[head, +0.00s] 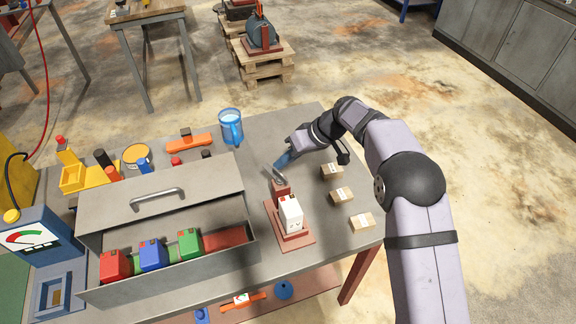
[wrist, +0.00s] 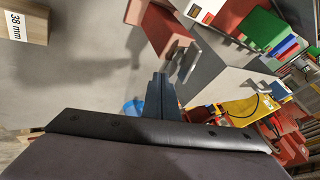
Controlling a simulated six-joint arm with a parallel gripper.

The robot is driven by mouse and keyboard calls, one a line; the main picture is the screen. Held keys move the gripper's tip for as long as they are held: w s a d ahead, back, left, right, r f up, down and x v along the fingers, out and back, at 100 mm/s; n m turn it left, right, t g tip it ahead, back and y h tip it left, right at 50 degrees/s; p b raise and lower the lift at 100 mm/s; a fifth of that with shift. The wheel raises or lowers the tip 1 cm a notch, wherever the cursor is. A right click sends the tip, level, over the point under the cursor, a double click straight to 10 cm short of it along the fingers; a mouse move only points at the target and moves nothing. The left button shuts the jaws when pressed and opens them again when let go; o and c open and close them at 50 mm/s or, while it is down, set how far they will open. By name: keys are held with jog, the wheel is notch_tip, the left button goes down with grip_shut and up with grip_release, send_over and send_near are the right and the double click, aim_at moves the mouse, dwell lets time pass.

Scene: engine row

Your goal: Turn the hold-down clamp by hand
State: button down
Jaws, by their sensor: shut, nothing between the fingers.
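The hold-down clamp is a grey metal lever (head: 277,175) on a short red post (head: 281,189), behind a white block (head: 291,214) on a red base plate (head: 302,239). In the wrist view the lever (wrist: 187,62) shows beside the red post (wrist: 163,38), with part of the white block (wrist: 199,9) at the top. My gripper (head: 279,164) is just behind the lever in the head view. Its blue-grey fingers (wrist: 160,80) are shut and empty, close to the lever's left side in the wrist view. I cannot tell whether they touch it.
A grey lidded box (head: 160,192) with red, blue and green blocks stands left of the clamp. A blue mug (head: 231,127) stands behind. Bare tabletop (head: 250,165) lies between mug and clamp.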

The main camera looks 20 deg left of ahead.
aim_at(270, 170)
jog(key=shift+s+a+f+n+g+b, duration=0.15)
jog(key=shift+s+a+n+b, duration=0.15)
jog(key=shift+b, duration=0.3)
jog(key=shift+s+a+r+n+g+b, duration=0.1)
jog(key=shift+a+n+b, duration=0.05)
jog(key=shift+a+b, duration=0.35)
jog(key=shift+s+a+f+n+g+b, duration=0.15)
jog(key=shift+s+a+n+b, duration=0.1)
jog(key=shift+b, duration=0.4)
jog(key=shift+s+a+r+b, duration=0.2)
jog(key=shift+s+a+b, duration=0.2)
jog(key=shift+s+b, duration=0.15)
jog(key=shift+s, duration=0.15)
